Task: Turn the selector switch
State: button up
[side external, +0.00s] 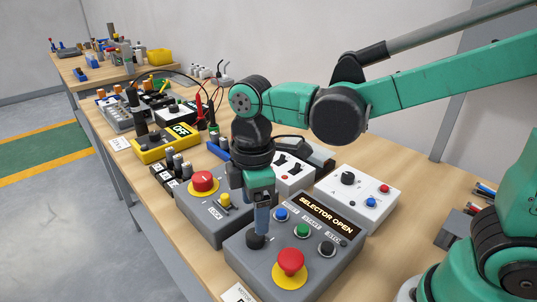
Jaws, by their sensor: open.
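A grey control box (292,271) at the front of the bench bears a display (327,213) reading "SELECTOR OPEN". A black knob (256,242), seemingly the selector switch, is on its top at the left. My gripper (262,224) points down at this knob, with its fingertips at or just above it. It is open. I cannot tell whether the fingers touch the knob or stand around it. The knob's upper part is partly hidden by the fingers, so its setting is not clear.
The same box has a red mushroom button (291,261) and blue, green and black buttons close by. Another grey box (215,219) with a red button is at left. A white box (358,199) with a black knob stands behind. More devices crowd the bench's far part.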

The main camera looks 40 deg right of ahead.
aim_at(255, 234)
jog(key=shift+f, duration=2.85)
grip_shut()
